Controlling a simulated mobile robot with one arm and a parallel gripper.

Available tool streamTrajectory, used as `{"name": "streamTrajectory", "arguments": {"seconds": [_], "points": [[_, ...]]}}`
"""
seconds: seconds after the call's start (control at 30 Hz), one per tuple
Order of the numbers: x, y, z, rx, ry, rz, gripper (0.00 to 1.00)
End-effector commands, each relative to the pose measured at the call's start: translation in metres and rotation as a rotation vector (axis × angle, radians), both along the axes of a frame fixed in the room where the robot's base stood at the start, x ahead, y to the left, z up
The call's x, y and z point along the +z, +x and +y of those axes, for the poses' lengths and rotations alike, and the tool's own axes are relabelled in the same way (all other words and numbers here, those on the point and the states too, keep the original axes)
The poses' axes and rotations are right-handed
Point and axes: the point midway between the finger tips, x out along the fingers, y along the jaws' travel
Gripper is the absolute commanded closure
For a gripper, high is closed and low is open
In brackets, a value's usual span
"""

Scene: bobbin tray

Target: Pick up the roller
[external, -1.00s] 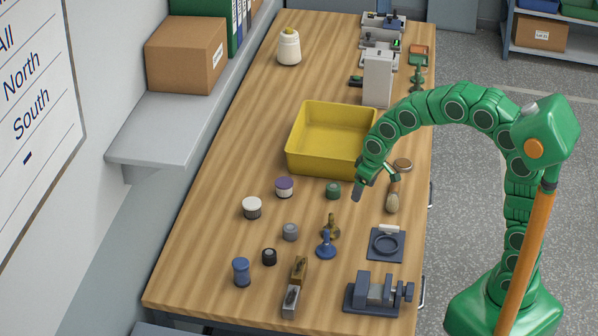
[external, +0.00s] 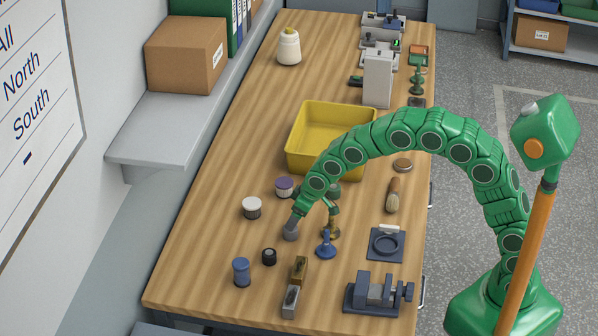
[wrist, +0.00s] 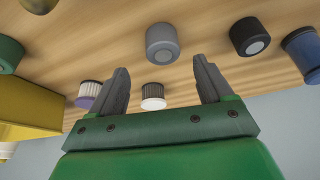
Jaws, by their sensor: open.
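A plain grey cylinder, likely the roller (wrist: 162,43), stands on the wooden bench. In the wrist view it lies just beyond the fingertips, lined up between them and apart from both. My gripper (wrist: 161,66) is open and empty, with a dark finger on each side. In the external view my gripper (external: 312,221) is low over the bench, beside the blue stamp-like piece (external: 326,247). There, the near finger and the grey cylinder overlap, so I cannot tell how much height is left between them.
A black ring-like cylinder (external: 269,257), a blue bobbin (external: 241,271), a white-topped jar (external: 252,207) and a purple-topped jar (external: 284,186) stand nearby. A yellow bin (external: 300,155) is behind my arm. A vise (external: 378,291) sits front right. The bench's left front is clear.

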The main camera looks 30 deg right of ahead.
Motion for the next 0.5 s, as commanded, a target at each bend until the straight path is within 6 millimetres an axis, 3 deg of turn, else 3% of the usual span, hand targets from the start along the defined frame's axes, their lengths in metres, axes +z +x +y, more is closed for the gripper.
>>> {"name": "streamTrajectory", "arguments": {"seconds": [0.5], "points": [[-0.037,0.007,0.010,0.000,-0.003,0.004,0.20]]}}
